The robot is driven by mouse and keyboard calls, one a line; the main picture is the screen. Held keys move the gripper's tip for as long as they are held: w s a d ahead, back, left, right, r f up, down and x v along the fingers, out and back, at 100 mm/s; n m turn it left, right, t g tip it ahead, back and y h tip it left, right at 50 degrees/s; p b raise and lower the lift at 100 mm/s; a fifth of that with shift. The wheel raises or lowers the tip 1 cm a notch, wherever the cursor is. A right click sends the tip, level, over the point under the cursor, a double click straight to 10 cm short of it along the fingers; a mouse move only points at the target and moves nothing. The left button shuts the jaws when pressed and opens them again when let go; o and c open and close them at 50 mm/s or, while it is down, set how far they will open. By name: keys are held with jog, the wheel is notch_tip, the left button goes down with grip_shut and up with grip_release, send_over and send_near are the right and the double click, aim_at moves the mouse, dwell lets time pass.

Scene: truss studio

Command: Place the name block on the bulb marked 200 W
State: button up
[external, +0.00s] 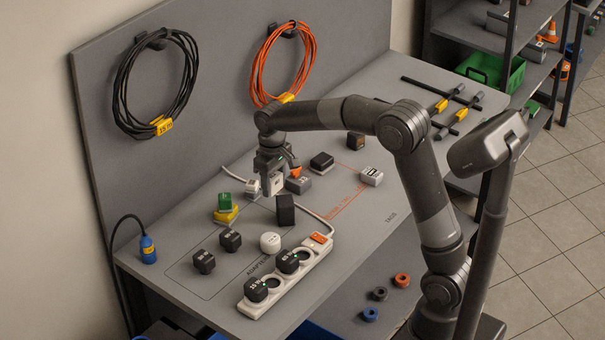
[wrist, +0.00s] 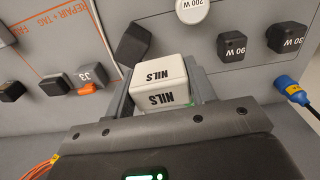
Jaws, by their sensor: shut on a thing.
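The name block is a white cube with NILS on two faces, and it sits between the fingers of my gripper (wrist: 162,85) in the wrist view. In the external view my gripper (external: 273,172) is low over the back middle of the bench, shut on the white block (external: 277,184). I cannot tell whether the block touches the bench. The thing marked 200 W (wrist: 195,9) is round and white, cut by the top edge of the wrist view. In the external view a round white piece (external: 270,242), likely the same, stands in front of my gripper, apart from the block.
Dark blocks marked 90 W (wrist: 232,46) and 30 W (wrist: 288,37) stand beside it. A tall dark box (external: 285,209) stands between my gripper and the round white piece. A white power strip (external: 317,254) with black plugs lies at the front. A grey block (external: 299,184) is close right.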

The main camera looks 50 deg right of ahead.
jog(key=s+d, duration=0.4)
jog(key=s, duration=0.4)
send_over(271, 239)
notch_tip(271, 239, down, 6)
jog(key=shift+d+f, duration=0.1)
jog(key=shift+f, duration=2.1)
jog(key=shift+f, duration=0.1)
jog(key=o, duration=1)
jog(key=shift+c, duration=0.2)
